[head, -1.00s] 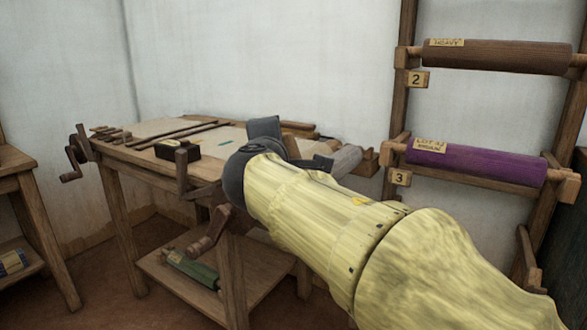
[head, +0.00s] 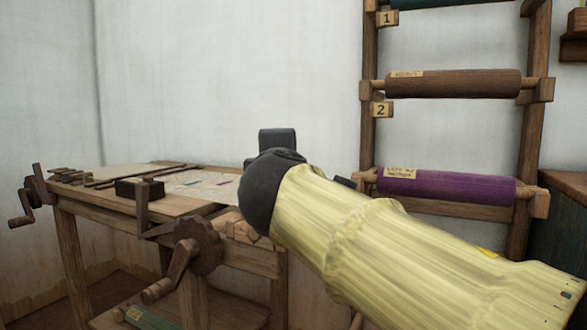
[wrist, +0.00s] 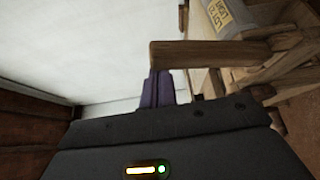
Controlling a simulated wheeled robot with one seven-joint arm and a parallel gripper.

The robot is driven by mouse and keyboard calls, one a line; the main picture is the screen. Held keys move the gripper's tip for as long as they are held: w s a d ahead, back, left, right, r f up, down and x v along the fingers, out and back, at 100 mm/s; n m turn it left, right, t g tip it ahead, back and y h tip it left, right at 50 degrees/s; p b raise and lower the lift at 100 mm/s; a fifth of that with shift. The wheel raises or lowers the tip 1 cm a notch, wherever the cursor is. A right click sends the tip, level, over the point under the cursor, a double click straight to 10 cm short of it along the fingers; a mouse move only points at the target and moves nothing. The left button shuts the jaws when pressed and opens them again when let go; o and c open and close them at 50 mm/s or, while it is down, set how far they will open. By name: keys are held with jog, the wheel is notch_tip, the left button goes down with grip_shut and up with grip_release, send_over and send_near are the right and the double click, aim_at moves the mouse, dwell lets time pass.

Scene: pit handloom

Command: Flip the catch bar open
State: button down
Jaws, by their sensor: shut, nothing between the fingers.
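In the wrist view a straight wooden bar (wrist: 212,53) runs across the upper middle; it looks like the catch bar. My gripper (wrist: 157,84) has its purple fingers shut together and empty, at the underside of the bar's left end. I cannot tell whether they touch it. In the head view my arm hides the fingers and this bar. The loom (head: 110,202) stands left of centre there, with a toothed wheel and crank (head: 198,244) at its near corner. An upright wooden piece (head: 143,205) stands beside that wheel.
A grey labelled roll (wrist: 226,18) lies just beyond the bar. A wall rack at right holds a brown roll (head: 455,84) and a purple roll (head: 450,187). A dark block (head: 139,188) sits on the loom top. Another crank (head: 30,200) is at the far left. Bare wall (head: 230,80) fills the back.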

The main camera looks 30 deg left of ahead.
jog(key=shift+d+f, duration=0.1)
jog(key=shift+d, duration=0.2)
dwell(0.4)
